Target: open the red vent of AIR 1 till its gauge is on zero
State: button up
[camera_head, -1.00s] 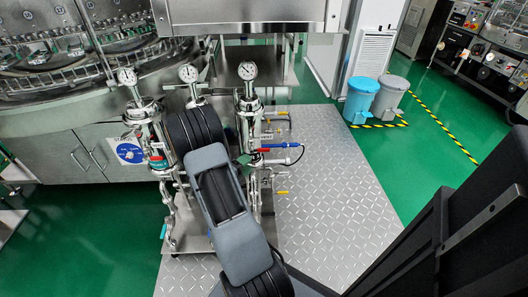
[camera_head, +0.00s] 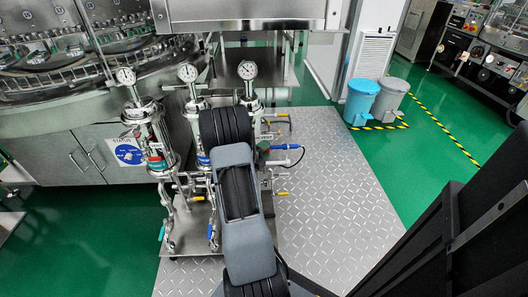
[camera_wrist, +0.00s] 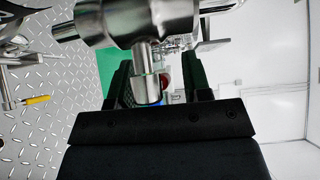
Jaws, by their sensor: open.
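My gripper (camera_wrist: 160,88) is open, with its dark fingers apart in the wrist view. A metal pipe stub (camera_wrist: 147,72) hangs from a steel fitting (camera_wrist: 135,22) in front of the fingers. A small red part (camera_wrist: 165,82), partly hidden, shows just past the stub between the fingers; I cannot tell if it is the red vent. In the head view my arm hides the fingertips. Three steel housings carry round white gauges: left (camera_head: 126,76), middle (camera_head: 187,73) and right (camera_head: 248,70). The needles and the AIR 1 label are too small to read.
A blue-handled valve (camera_head: 290,146) and yellow-handled valves sit right of the right housing. The left housing (camera_head: 150,125) stands close by. Open tread-plate floor (camera_head: 330,190) lies to the right, with a blue bin (camera_head: 361,101) and a grey bin (camera_head: 391,99) beyond.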

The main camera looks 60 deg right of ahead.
grip_shut()
jog(key=shift+a, duration=0.1)
dwell(0.3)
jog(key=shift+s+f, duration=0.1)
